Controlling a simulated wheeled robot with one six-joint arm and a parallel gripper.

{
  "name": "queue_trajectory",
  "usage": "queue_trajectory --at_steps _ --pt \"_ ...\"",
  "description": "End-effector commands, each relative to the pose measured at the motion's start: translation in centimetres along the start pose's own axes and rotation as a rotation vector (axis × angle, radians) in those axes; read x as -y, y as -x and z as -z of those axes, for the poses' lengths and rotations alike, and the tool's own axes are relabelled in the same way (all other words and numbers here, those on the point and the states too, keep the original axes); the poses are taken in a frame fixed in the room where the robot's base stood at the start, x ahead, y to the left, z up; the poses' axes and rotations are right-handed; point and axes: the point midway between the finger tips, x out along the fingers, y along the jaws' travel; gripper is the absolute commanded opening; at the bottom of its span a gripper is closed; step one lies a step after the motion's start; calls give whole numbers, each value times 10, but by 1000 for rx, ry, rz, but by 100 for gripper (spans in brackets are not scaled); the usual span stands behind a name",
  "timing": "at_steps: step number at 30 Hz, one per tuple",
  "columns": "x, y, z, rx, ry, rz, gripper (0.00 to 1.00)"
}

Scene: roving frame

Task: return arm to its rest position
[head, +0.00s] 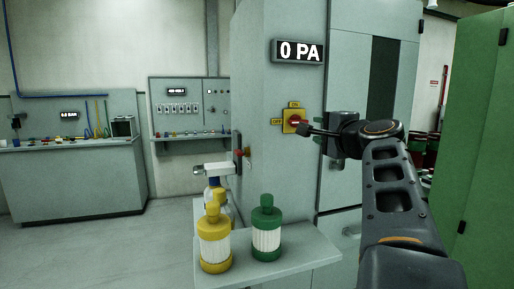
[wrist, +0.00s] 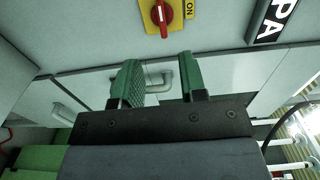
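My gripper (head: 306,130) is at the end of my raised arm, in front of the grey cabinet (head: 283,175) at the right of the head view. In the wrist view my gripper (wrist: 163,82) has its two green fingers apart with nothing between them. The red rotary switch (head: 295,121) on its yellow plate is just beside the fingertips in the head view. Its handle lies level, toward the OFF label. In the wrist view the switch (wrist: 163,14) is beyond the fingertips, apart from them.
A display (head: 298,51) above the switch reads 0 PA. A green cabinet (head: 485,150) stands close at right. Floor at left is clear.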

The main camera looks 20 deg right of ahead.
Motion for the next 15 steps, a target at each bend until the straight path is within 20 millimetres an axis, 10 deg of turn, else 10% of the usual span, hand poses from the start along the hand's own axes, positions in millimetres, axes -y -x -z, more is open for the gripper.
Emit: queue_trajectory --at_steps 8,15 --pt "-11 -9 -28 63 71 -101 39" --pt "-92 4 -144 411 490 -509 39"
